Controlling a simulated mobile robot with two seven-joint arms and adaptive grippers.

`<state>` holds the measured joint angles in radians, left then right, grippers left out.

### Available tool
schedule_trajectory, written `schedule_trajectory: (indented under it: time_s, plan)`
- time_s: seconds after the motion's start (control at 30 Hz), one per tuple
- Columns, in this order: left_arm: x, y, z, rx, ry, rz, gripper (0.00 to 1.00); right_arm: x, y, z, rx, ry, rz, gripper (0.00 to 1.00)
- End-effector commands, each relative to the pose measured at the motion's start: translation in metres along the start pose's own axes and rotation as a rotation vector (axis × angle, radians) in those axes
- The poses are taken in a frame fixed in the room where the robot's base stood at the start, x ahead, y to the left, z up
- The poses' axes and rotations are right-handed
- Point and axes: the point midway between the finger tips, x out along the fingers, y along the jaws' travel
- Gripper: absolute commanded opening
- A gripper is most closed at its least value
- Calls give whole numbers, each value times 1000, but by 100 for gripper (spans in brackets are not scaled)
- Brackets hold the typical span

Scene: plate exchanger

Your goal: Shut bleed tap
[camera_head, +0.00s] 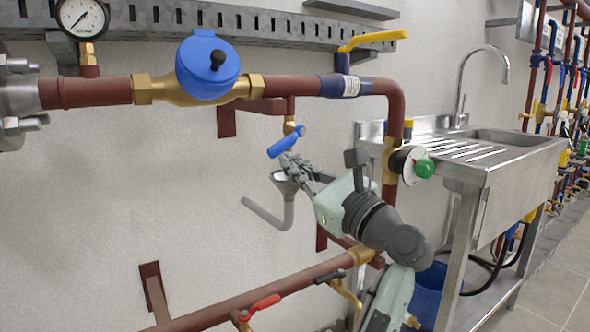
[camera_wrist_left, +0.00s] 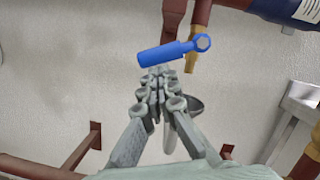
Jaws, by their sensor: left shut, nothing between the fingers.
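The bleed tap is a small brass valve (camera_head: 289,125) on a short drop below the main red-brown pipe, with a blue lever (camera_head: 286,142). The lever slants from upper right down to lower left, across the line of the drop. In the left wrist view the lever (camera_wrist_left: 170,54) lies just beyond my fingertips, nearly sideways, its ring end at the right by the brass outlet (camera_wrist_left: 191,62). My left gripper (camera_head: 289,160) is shut and empty, just below the lever. I cannot tell whether the fingertips touch it. My right gripper is not in view.
A grey funnel (camera_head: 286,184) with a drain pipe sits on the wall behind my gripper. A red-lever valve (camera_head: 260,306) is below. A steel sink (camera_head: 500,140) stands right.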

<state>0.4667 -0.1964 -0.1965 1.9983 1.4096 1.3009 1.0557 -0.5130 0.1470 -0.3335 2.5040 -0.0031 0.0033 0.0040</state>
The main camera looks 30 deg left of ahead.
Motion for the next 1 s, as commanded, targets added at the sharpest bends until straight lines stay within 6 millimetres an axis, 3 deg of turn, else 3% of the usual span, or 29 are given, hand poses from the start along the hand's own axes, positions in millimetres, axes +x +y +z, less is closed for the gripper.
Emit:
schedule_trajectory:
  time_s: [0.2,1.0]
  plan:
    - [4,1,10,132,-1,-31,0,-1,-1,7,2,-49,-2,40]
    - [8,5,25,126,-4,-29,0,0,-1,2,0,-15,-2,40]
